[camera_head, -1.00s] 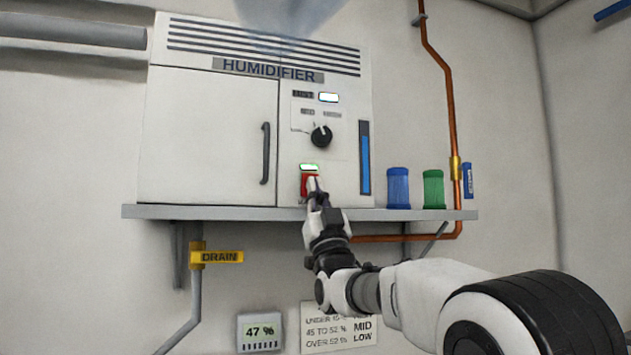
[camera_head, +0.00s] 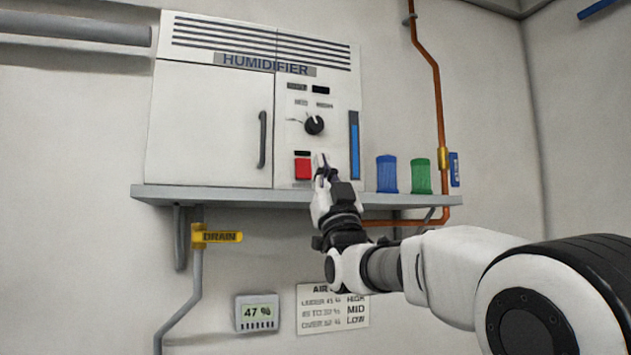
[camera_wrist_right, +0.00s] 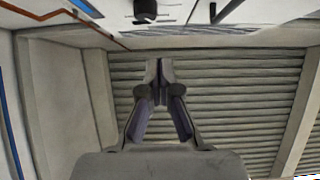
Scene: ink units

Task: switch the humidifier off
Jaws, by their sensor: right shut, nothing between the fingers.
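The white humidifier (camera_head: 210,130) stands on a grey wall shelf in the head view. Its red rocker switch (camera_head: 303,169) is low on the panel, and the small indicator (camera_head: 303,153) above it is dark. The upper display (camera_head: 320,90) is dark too. A black knob (camera_head: 314,125) sits above the switch. My right gripper (camera_head: 321,160) is shut and empty, just right of the red switch and apart from it. It also shows shut in the right wrist view (camera_wrist_right: 159,66). My left gripper is not in view.
The grey shelf (camera_head: 240,196) runs under the humidifier. A blue canister (camera_head: 387,174) and a green canister (camera_head: 421,176) stand right of it, near a copper pipe (camera_head: 438,100). Below are a yellow drain tag (camera_head: 222,237), a 47 % meter (camera_head: 256,312) and a chart (camera_head: 333,309).

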